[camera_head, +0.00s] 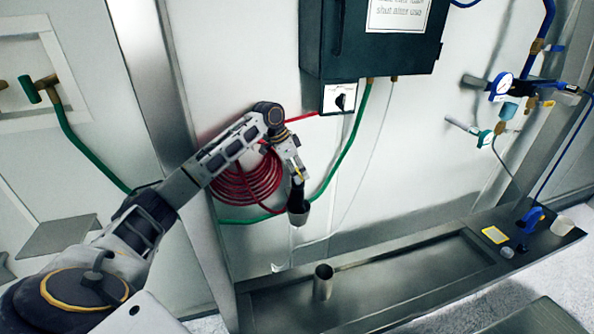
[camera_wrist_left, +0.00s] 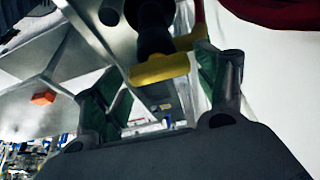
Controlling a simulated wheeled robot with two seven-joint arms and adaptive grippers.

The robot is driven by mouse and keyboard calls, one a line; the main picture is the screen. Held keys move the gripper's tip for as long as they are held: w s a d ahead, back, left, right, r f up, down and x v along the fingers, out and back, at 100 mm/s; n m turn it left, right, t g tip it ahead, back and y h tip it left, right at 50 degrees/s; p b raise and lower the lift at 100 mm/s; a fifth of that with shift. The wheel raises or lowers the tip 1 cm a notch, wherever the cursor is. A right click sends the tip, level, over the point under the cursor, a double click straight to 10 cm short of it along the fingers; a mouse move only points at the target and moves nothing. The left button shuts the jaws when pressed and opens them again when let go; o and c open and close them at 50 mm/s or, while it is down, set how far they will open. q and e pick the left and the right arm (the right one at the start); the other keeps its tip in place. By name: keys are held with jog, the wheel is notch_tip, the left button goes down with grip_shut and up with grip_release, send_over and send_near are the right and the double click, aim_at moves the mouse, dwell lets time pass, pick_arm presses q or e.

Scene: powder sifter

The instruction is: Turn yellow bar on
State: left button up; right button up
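The yellow bar (camera_wrist_left: 158,68) shows in the left wrist view as a short horizontal handle below a dark fitting (camera_wrist_left: 152,25). My left gripper (camera_wrist_left: 162,88) is open there, with one green-padded finger on each side of the bar. I cannot tell whether either finger touches it. In the head view my left gripper (camera_head: 297,172) is in front of the wall, at a dark downward spout with a grey cup-like end (camera_head: 299,214). Only a tiny yellow spot shows there, and the bar is mostly hidden. My right gripper is out of view.
A dark box (camera_head: 372,45) with a white switch plate (camera_head: 333,98) hangs above right. A coiled red hose (camera_head: 245,188) and a green hose (camera_head: 350,145) are close to the arm. A metal bench (camera_head: 400,270) with an upright metal cylinder (camera_head: 322,283) stands below.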

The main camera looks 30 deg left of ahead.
pick_arm(q)
jog(key=shift+o, duration=0.2)
jog(key=v, duration=1.2)
dwell(0.9)
